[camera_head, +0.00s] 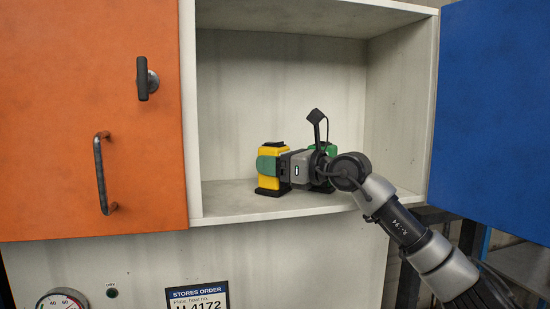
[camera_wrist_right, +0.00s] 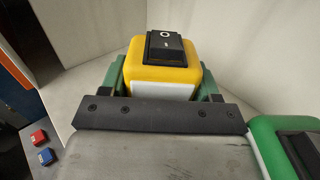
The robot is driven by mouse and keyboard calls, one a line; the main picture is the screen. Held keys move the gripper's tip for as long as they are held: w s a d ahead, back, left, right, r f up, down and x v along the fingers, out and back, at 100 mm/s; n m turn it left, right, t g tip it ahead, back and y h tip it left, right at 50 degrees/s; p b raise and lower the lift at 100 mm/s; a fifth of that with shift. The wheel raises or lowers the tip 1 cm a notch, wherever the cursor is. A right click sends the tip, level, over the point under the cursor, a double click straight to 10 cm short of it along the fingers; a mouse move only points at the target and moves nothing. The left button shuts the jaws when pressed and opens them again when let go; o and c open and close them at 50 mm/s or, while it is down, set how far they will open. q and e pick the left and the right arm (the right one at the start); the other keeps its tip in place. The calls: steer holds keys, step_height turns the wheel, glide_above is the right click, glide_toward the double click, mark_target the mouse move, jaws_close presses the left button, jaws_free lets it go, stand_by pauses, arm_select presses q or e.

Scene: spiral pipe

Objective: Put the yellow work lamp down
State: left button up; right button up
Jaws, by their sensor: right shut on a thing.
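The yellow work lamp (camera_head: 270,182) is upright inside the open cabinet, with its black base at the shelf floor. It appears to touch the shelf, though a tiny gap cannot be ruled out. My right gripper (camera_head: 272,166) reaches in from the right and is shut around the lamp's body. In the right wrist view the lamp's yellow top with a black switch (camera_wrist_right: 165,48) sits between the green fingers of my right gripper (camera_wrist_right: 162,85). The lamp's lower part is hidden there. My left gripper is not in view.
A green-cased item (camera_head: 331,151) stands to the right of the lamp, partly hidden by my right wrist; it also shows in the wrist view (camera_wrist_right: 265,135). The cabinet shelf (camera_head: 225,200) is clear at left. An orange door (camera_head: 90,60) and blue door (camera_head: 495,110) flank the opening.

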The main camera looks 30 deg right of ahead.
steer(key=o, duration=0.8)
steer(key=shift+a, duration=0.1)
steer(key=shift+o, duration=0.2)
steer(key=shift+s, duration=0.15)
steer(key=b+v, duration=0.5)
steer(key=v, duration=0.6)
steer(key=shift+f+b, duration=0.1)
steer(key=shift+b, duration=0.2)
steer(key=shift+s+d, duration=0.3)
steer(key=shift+d, duration=0.05)
